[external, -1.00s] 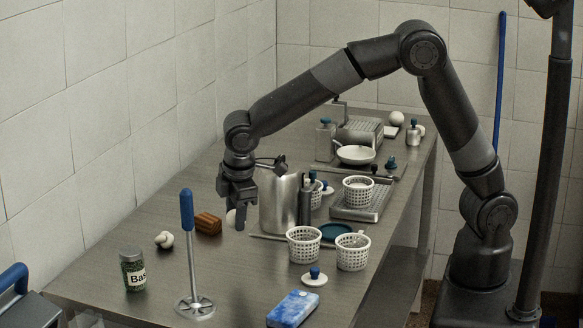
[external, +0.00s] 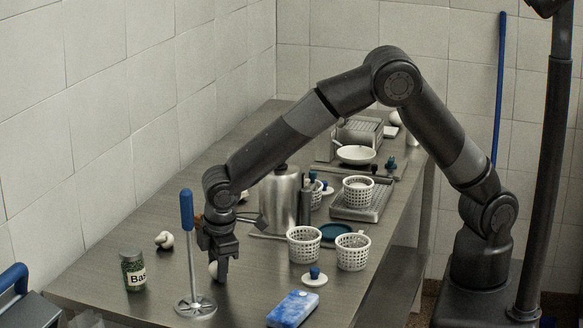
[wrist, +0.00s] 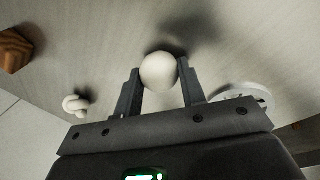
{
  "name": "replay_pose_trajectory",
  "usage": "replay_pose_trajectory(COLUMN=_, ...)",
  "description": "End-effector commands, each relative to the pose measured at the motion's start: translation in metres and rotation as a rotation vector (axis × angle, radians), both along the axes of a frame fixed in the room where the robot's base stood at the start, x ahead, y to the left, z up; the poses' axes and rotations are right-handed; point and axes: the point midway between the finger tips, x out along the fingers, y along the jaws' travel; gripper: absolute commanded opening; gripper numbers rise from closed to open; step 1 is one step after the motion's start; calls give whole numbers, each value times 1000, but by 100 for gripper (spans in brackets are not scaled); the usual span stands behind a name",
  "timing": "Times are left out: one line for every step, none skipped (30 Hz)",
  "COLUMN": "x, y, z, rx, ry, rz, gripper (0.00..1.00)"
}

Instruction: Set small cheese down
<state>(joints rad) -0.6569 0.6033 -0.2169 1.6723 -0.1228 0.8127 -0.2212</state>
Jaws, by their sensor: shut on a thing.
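The small cheese, a white round ball (wrist: 159,72), is held between the two fingers of my gripper (wrist: 158,76) in the wrist view. In the external view the cheese (external: 213,270) shows as a small pale patch at the fingertips of my gripper (external: 220,268), partly hidden by the fingers. My gripper points down, low over the metal table (external: 255,290), just right of the blue-handled masher. A dark shadow lies beside the cheese in the wrist view. I cannot tell whether the cheese touches the table.
The masher (external: 187,225) stands close on the left, with its round base (wrist: 245,98) near my right finger in the wrist view. A white knot (external: 164,240), a basil jar (external: 133,270), a blue sponge (external: 293,308) and perforated baskets (external: 304,247) stand around. Front table has bare room.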

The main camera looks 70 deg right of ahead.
Motion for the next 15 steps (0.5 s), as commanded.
replay_pose_trajectory(x=0, y=0, z=0, rx=0, ry=0, rz=0, gripper=15)
replay_pose_trajectory(x=0, y=0, z=0, rx=0, ry=0, rz=0, gripper=15)
replay_pose_trajectory(x=0, y=0, z=0, rx=0, ry=0, rz=0, gripper=15)
replay_pose_trajectory(x=0, y=0, z=-1, rx=-1, ry=1, rz=0, gripper=15)
replay_pose_trajectory(x=0, y=0, z=-2, rx=-1, ry=1, rz=0, gripper=15)
replay_pose_trajectory(x=0, y=0, z=-3, rx=-1, ry=1, rz=0, gripper=15)
replay_pose_trajectory(x=0, y=0, z=-3, rx=-1, ry=1, rz=0, gripper=39)
replay_pose_trajectory(x=0, y=0, z=-3, rx=-1, ry=1, rz=0, gripper=42)
replay_pose_trajectory(x=0, y=0, z=-3, rx=-1, ry=1, rz=0, gripper=45)
replay_pose_trajectory(x=0, y=0, z=-3, rx=-1, ry=1, rz=0, gripper=47)
replay_pose_trajectory(x=0, y=0, z=-3, rx=-1, ry=1, rz=0, gripper=50)
replay_pose_trajectory(x=0, y=0, z=-3, rx=-1, ry=1, rz=0, gripper=53)
replay_pose_trajectory(x=0, y=0, z=-3, rx=-1, ry=1, rz=0, gripper=56)
replay_pose_trajectory(x=0, y=0, z=-3, rx=0, ry=1, rz=0, gripper=58)
replay_pose_trajectory(x=0, y=0, z=-3, rx=0, ry=1, rz=0, gripper=59)
